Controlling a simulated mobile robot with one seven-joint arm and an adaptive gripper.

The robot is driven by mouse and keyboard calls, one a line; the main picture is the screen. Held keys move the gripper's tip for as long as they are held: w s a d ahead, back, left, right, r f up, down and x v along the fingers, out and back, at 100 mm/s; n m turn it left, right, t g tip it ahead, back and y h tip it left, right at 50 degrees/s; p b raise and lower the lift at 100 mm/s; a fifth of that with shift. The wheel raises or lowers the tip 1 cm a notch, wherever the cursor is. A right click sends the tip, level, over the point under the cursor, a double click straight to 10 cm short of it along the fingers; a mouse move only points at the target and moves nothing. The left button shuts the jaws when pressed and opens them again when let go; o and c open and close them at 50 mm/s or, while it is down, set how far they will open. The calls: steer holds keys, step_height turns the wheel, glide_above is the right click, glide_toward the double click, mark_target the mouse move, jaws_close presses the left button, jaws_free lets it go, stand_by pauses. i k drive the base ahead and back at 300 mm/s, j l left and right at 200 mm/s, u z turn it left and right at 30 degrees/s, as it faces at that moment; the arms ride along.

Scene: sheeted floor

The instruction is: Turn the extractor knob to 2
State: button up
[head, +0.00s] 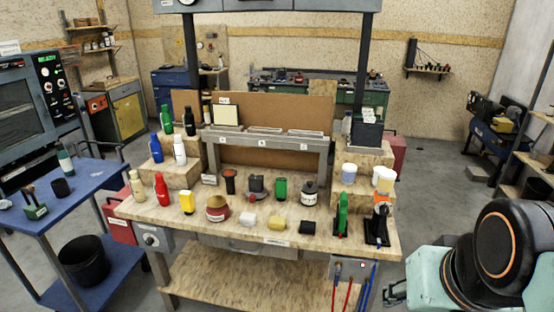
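A grey control box with a round dark knob (150,239) is fixed to the front left of the wooden workbench (330,242). Its markings and the knob's setting are too small to read, and I cannot tell from a label that it is the extractor knob. My gripper (393,293) is at the lower right, partly seen beside my teal and black arm. It is well to the right of the box and apart from it. Its fingers are too small and dark to show whether they are open.
Bottles, jars and small blocks crowd the bench top. A blue cart (84,186) stands close to the box on the left, with a black bin (84,260) on its lower shelf. Red and blue cables (350,292) hang from the bench's front right.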

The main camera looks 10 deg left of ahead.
mark_target(150, 241)
steer(key=u, duration=1.4)
